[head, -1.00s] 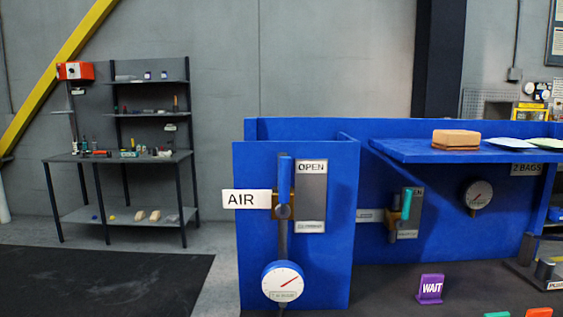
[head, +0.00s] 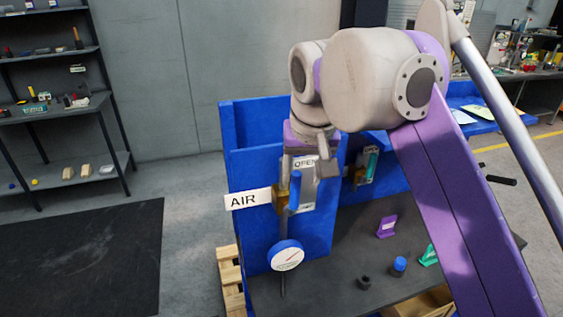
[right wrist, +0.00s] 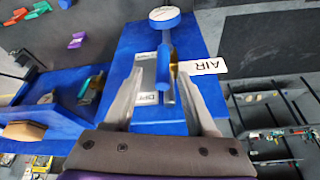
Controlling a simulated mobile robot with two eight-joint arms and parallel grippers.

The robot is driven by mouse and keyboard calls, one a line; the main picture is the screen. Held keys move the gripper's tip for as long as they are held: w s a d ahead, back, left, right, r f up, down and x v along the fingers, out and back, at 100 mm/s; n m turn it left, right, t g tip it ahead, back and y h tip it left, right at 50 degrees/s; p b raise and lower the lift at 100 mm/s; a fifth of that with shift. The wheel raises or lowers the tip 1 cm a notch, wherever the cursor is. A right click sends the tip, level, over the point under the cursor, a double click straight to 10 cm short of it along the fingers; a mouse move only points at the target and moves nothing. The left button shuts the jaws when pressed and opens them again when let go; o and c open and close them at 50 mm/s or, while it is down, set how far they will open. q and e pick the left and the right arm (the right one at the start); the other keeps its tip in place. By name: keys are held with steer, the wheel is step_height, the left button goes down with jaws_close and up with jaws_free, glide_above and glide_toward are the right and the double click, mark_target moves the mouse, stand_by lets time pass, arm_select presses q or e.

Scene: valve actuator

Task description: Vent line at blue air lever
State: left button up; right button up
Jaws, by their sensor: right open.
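The blue air lever (head: 295,190) stands upright on the brass valve of a vertical pipe, beside a grey plate marked OPEN (head: 307,192). A white AIR sign (head: 248,199) sticks out to its left. A round gauge (head: 287,256) with a red needle sits below on the same pipe. My right gripper (head: 303,168) points down at the lever's upper part. In the right wrist view, my open right gripper (right wrist: 160,75) has one finger on each side of the blue lever (right wrist: 164,64); contact cannot be told. My left gripper is not in view.
The blue panel (head: 250,175) stands behind the lever. A purple sign (head: 387,227) and a blue-capped part (head: 399,265) stand on the dark bench. Open floor lies at left.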

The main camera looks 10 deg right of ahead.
mark_target(295, 186)
steer(key=r, duration=0.3)
steer(key=shift+w+a+p, duration=0.3)
steer(key=shift+a+p, duration=0.05)
steer(key=b+x, duration=0.2)
steer(key=x, duration=0.7)
steer(key=shift+d+f, duration=0.1)
steer(key=shift+f, duration=0.2)
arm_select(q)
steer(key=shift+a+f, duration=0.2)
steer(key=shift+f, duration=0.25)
arm_select(e)
steer(key=shift+w+f, duration=0.25)
steer(key=shift+f, duration=0.3)
jaws_close()
